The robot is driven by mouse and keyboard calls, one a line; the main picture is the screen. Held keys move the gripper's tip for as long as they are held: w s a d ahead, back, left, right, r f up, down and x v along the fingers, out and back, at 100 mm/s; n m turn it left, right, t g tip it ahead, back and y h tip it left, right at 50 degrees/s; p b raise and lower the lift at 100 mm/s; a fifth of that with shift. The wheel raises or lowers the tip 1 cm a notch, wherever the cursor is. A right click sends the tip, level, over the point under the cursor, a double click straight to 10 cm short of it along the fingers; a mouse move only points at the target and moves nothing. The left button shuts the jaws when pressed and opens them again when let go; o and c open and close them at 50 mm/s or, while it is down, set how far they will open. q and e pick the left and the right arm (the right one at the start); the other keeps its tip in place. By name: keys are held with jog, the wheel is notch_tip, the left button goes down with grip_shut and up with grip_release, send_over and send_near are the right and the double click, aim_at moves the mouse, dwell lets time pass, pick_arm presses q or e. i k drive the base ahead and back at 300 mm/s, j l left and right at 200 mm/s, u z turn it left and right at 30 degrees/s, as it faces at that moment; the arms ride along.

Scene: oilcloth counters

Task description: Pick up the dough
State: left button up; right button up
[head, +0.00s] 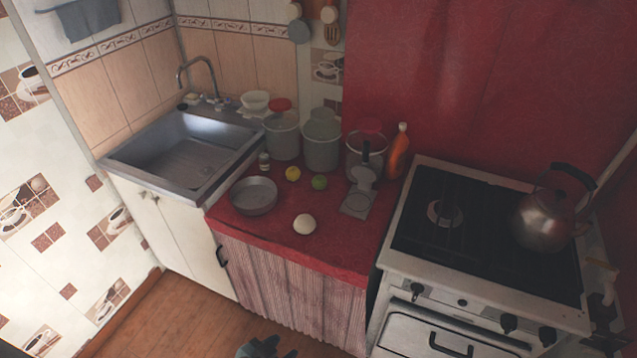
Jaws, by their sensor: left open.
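The dough (304,224) is a pale round ball. It lies near the front edge of the red oilcloth counter (268,225), right of a metal bowl. My left gripper (267,347) shows only in part at the bottom edge of the head view. It is open, in front of the counter and well apart from the dough. Nothing is seen between its fingers. My right gripper is not in view.
The grey bowl (254,196), a yellow fruit (293,173), a green fruit (319,182) and a grey-based appliance (359,195) stand around the dough. Pots stand behind. The sink (188,155) is left; the stove (450,215) with a kettle (545,220) is right.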

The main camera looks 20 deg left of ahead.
aim_at(305, 224)
jog(key=i+j+u, duration=0.25)
jog(key=i+j, duration=0.35)
jog(key=j, duration=0.2)
jog(key=i+j+u, duration=0.25)
jog(key=i+j, duration=0.35)
